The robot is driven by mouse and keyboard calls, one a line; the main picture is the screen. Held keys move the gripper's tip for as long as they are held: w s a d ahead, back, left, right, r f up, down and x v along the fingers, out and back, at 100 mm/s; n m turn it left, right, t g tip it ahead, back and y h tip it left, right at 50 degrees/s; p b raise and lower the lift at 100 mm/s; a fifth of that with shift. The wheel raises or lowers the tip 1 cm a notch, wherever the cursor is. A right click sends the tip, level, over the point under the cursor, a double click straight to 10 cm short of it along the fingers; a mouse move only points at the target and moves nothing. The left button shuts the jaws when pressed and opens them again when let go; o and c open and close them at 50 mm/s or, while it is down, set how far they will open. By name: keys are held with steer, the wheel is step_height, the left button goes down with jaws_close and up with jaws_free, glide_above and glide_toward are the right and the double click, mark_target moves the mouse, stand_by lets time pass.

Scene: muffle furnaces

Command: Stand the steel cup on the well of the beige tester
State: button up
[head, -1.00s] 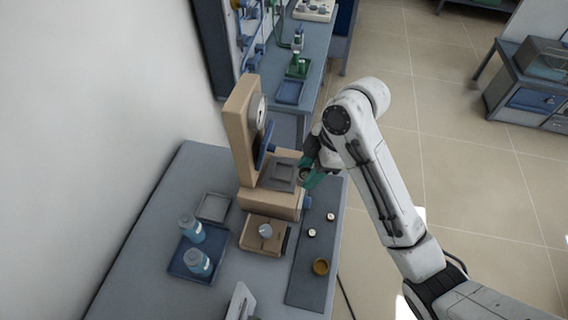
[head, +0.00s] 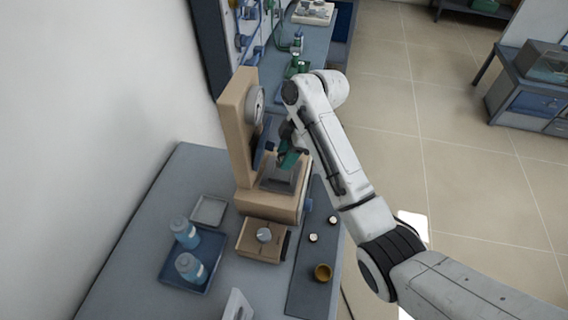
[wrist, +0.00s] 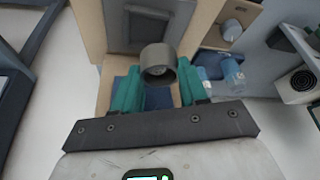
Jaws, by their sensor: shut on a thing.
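The beige tester (head: 236,125) stands on the bench with a tall column and a dial. Its well, a grey square recess (head: 277,186), lies on its base and is partly covered by my gripper in the head view. The well also shows at the top of the wrist view (wrist: 134,38). My gripper (head: 288,158) has teal fingers and is above the well. In the wrist view it is shut on the grey steel cup (wrist: 158,64), with the cup's open round end facing the camera. The cup is hard to make out in the head view.
A small beige box with a silver piece (head: 262,240) sits in front of the tester. Two blue bottles stand in a blue tray (head: 172,276) at left, near an empty grey tray (head: 209,211). A dark mat (head: 305,285) holds small round items and a brass-coloured cup (head: 322,272).

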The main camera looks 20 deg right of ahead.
mark_target(285, 174)
steer(key=shift+w+f, duration=0.75)
steer(key=shift+f, duration=0.3)
step_height(285, 174, down, 3)
steer(key=shift+r+p, duration=0.2)
steer(key=shift+p, duration=0.35)
steer(key=shift+f+b, duration=0.4)
steer(key=shift+f, duration=0.15)
steer(key=shift+f, duration=0.1)
steer(key=shift+s, duration=0.1)
steer(key=o, duration=1.2)
steer(key=shift+s+f, duration=0.1)
steer(key=shift+c, duration=0.2)
